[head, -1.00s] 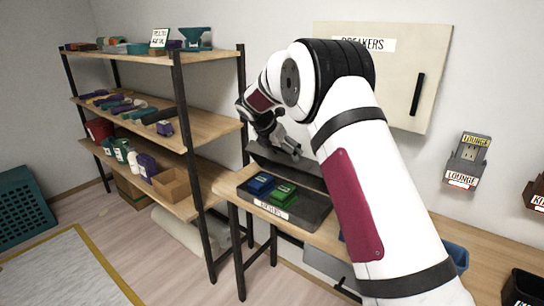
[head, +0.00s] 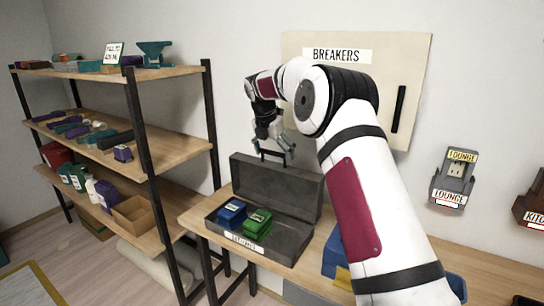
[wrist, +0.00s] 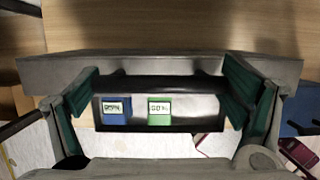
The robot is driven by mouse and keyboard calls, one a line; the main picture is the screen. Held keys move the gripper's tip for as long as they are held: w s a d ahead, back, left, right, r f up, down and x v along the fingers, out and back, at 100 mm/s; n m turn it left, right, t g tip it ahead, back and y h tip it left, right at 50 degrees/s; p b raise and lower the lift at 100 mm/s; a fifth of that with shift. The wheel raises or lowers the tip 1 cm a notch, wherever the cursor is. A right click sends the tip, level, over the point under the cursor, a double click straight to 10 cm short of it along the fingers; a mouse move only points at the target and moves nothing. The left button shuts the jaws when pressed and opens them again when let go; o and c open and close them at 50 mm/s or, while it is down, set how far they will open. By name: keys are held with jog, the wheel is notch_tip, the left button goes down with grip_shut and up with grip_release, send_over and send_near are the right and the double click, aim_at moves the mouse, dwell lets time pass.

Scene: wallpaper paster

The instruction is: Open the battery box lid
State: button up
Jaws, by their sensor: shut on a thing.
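The dark grey battery box (head: 285,250) sits on the wooden table. Its lid (head: 285,187) stands raised at the back, close to upright. A blue battery (head: 231,213) and a green battery (head: 257,222) lie in the box, and they show in the wrist view as blue (wrist: 115,112) and green (wrist: 159,108). My gripper (head: 275,150) is at the lid's top edge, shut on the black lid handle (head: 270,156). In the wrist view its fingers (wrist: 162,92) are wide apart with the dark handle bar between them. The exact contact is hard to see.
A breaker panel (head: 365,75) hangs on the wall behind my arm. A shelf rack (head: 150,150) with several items stands to the left. A blue bin (head: 333,255) is right of the box. A lounge holder (head: 453,178) is on the wall at right.

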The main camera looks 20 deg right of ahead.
jog(key=shift+w+d, duration=0.1)
dwell(0.3)
jog(key=o, duration=1.4)
jog(key=v, duration=1.2)
